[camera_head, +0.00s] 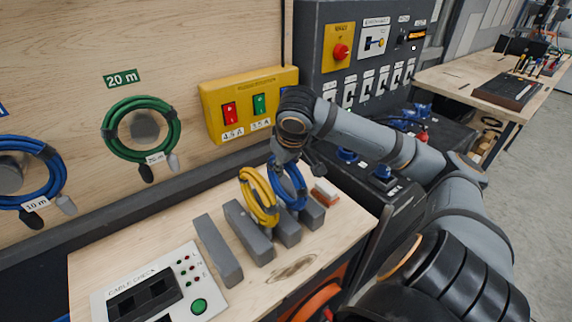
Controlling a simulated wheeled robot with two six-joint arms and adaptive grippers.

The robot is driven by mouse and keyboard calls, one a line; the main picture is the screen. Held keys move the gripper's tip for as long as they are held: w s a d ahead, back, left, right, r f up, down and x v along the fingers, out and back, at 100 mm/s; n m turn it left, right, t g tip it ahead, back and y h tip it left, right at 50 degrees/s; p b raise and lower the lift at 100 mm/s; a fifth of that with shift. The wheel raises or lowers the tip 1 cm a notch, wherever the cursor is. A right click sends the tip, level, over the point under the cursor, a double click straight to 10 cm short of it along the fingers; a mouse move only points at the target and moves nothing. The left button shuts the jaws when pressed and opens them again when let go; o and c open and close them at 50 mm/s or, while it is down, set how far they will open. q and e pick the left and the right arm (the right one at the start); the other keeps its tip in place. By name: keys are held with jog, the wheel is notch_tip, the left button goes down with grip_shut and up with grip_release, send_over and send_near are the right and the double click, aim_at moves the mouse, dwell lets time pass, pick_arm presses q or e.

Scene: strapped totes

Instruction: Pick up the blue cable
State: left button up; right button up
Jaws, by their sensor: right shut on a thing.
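A blue cable (292,187) is coiled in a loop over the grey blocks on the wooden bench, just right of a yellow cable (258,197). My right gripper (284,165) is at the top of the blue coil and is shut on it. The fingertips are partly hidden by the wrist and the coil. The lower part of the loop is close to the blocks; I cannot tell whether it touches them. Another blue cable (55,180), tagged 10 m, hangs on the wall at the left. My left gripper is not in view.
Grey blocks (218,250) stand in a row on the bench (180,232). A cable check box (150,290) sits at the front left. A green cable (112,125) hangs on the wooden wall. A yellow switch box (215,95) and a grey control panel (315,55) stand behind.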

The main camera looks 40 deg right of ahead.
grip_shut()
jog(key=shift+r, duration=0.15)
notch_tip(320, 180, up, 9)
jog(key=p, duration=0.5)
jog(key=shift+w, duration=0.1)
jog(key=shift+r+p, duration=0.35)
jog(key=shift+p, duration=0.2)
dwell(0.8)
